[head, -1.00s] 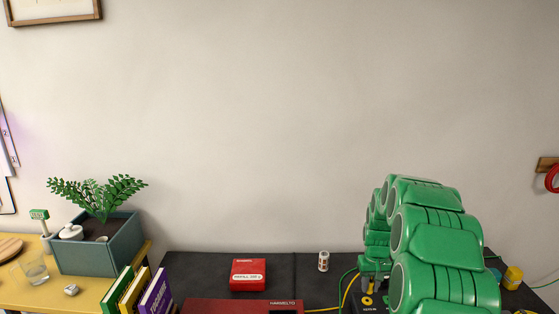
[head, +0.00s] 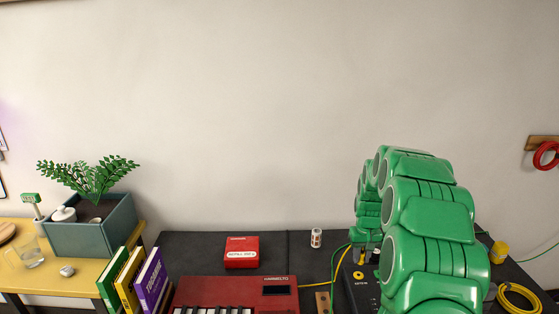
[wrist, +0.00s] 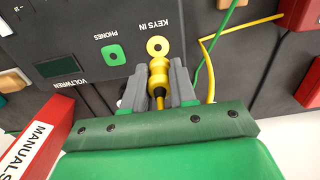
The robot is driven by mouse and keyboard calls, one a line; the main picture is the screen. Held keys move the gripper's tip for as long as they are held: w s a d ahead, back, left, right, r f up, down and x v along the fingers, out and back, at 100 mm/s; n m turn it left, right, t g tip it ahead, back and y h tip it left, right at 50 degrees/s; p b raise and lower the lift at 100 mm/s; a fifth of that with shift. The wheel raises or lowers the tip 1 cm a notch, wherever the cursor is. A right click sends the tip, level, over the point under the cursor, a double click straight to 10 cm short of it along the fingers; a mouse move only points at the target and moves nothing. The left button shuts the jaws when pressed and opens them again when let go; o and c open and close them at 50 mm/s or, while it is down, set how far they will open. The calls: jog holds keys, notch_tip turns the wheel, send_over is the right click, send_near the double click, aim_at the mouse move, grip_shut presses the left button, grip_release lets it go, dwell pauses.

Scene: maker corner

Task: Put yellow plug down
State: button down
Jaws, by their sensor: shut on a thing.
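The yellow plug (wrist: 158,72) is between the two grey fingers of my gripper (wrist: 160,84), which is shut on it. A dark cable end shows behind the plug. In the wrist view the plug's tip lies just short of the yellow ring socket (wrist: 157,46) marked KEYS IN on a dark panel; I cannot tell whether there is height between them. In the head view my gripper (head: 367,248) is over the dark device (head: 362,297), partly hidden by my green arm. The yellow socket ring (head: 359,275) shows just below it.
A green socket (wrist: 113,54) marked PHONES sits beside the yellow one. Green and yellow cables run close by on the right in the wrist view. A red keyboard (head: 232,291), a red box (head: 242,252) and a small white cylinder (head: 316,238) stand on the dark table to the left.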

jog(key=s+a+r, duration=0.1)
jog(key=s+a, duration=0.1)
jog(key=a, duration=0.5)
jog(key=s+a+r, duration=0.2)
jog(key=a, duration=0.6)
send_over(310, 267)
jog(key=shift+s+f, duration=0.1)
jog(key=shift+f, duration=4.85)
jog(key=shift+f, duration=1.75)
jog(key=shift+f, duration=0.55)
jog(key=c, duration=0.9)
grip_release()
